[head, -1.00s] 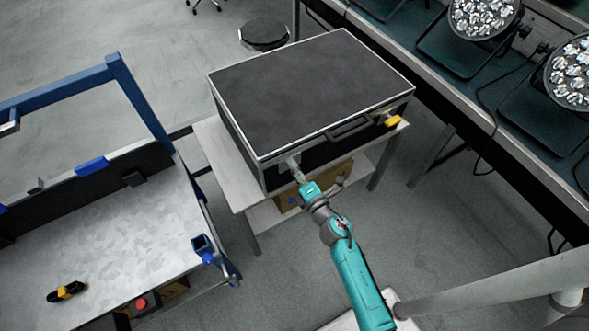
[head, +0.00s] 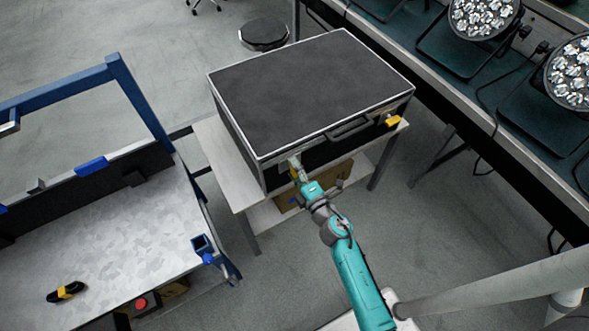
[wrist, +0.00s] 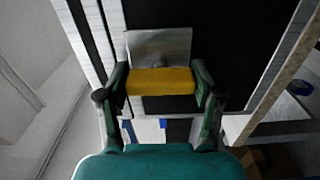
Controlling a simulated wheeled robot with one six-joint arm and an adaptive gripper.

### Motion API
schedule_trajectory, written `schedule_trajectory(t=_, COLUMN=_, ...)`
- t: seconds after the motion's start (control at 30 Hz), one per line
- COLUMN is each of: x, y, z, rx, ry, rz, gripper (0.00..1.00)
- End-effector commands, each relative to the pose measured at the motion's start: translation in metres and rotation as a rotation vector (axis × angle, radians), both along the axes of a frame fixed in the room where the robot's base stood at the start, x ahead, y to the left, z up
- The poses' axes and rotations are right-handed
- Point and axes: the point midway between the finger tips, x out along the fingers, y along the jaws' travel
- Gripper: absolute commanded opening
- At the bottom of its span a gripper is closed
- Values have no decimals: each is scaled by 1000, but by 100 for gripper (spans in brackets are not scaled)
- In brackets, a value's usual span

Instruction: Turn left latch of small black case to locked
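The small black case (head: 310,85) has pale metal edges and lies flat, with its latch side facing my arm. Its left latch shows in the wrist view as a metal plate (wrist: 160,45) with a yellow lever (wrist: 160,81). My gripper (head: 296,168) is at this latch; in the wrist view my gripper (wrist: 161,78) has one finger at each end of the yellow lever, apparently touching both ends. In the head view the fingers hide most of the latch. The right latch (head: 393,121) has a yellow lever and stands free beside the dark handle (head: 350,128).
The case sits on a pale table (head: 215,150) with a lower shelf holding a brown box. A blue-framed workbench (head: 140,235) stands at the left. A dark bench (head: 475,85) with stage lights runs along the right. Open floor lies between.

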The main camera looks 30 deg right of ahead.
Motion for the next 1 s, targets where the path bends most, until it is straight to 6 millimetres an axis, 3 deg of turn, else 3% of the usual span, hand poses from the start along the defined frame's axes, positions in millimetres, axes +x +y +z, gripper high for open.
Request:
schedule_trajectory(t=0.03, x=0, y=-1, z=0, rx=2, ry=1, rz=-3, gripper=76)
schedule_trajectory(t=0.1, x=0, y=-1, z=0, rx=1, ry=1, rz=-2, gripper=92)
schedule_trajectory(t=0.57, x=-8, y=-1, z=-1, rx=0, ry=2, rz=-2, gripper=92)
schedule_trajectory(t=1.0, x=-84, y=-4, z=-2, rx=1, ry=4, rz=-3, gripper=92)
